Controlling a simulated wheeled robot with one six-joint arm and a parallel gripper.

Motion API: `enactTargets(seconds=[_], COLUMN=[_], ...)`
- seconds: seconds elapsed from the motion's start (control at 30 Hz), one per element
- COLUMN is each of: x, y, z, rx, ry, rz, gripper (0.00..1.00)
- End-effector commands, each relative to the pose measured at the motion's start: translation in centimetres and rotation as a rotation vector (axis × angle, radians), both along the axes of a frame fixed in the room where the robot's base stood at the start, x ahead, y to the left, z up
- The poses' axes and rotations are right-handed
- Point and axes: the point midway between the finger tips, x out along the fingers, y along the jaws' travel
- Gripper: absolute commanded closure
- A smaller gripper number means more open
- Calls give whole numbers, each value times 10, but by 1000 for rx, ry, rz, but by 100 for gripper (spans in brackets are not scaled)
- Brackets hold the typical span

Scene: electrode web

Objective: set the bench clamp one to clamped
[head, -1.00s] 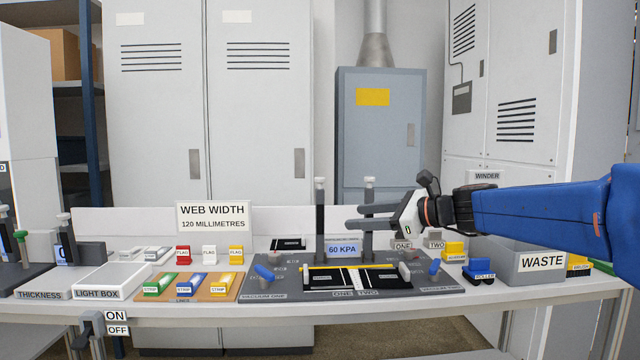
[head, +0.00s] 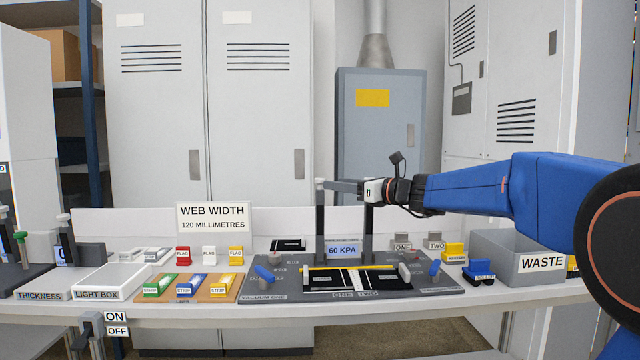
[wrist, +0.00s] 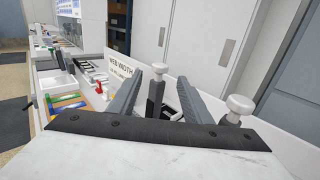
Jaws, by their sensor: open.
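Two upright dark levers with white knobs stand at the back of the grey bench plate (head: 405,291). The left lever (head: 320,225) is on the side of the plate's ONE label, the right lever (head: 369,232) on the TWO side. No clamp label is readable on either. My gripper (head: 332,187) is open and empty, reaching left at knob height, with its tips close to the left lever. In the wrist view, the left lever's knob (wrist: 160,68) shows between the two fingers, and another knob (wrist: 238,104) stands right of them. Contact cannot be told.
Blue vacuum levers (head: 264,272) lie at the plate's sides. A 60 KPA display (head: 342,250) stands behind. Strips on a wooden board (head: 222,293) lie to the left, the grey waste bin (head: 505,265) to the right.

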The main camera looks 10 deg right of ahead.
Motion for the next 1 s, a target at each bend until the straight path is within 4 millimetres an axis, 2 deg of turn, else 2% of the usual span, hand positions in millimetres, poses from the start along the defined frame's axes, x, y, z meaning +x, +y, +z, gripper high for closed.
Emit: enactTargets(seconds=[0.2,0.4,0.6,0.9,1.0], x=[29,48,56,57,57], y=[28,45,53,54,54], z=[-1,0,0,0,0], rx=[1,0,-1,-1,-1], ry=[1,0,-1,-1,-1], rz=[3,2,1,0,0], gripper=[55,55,55,55,79])
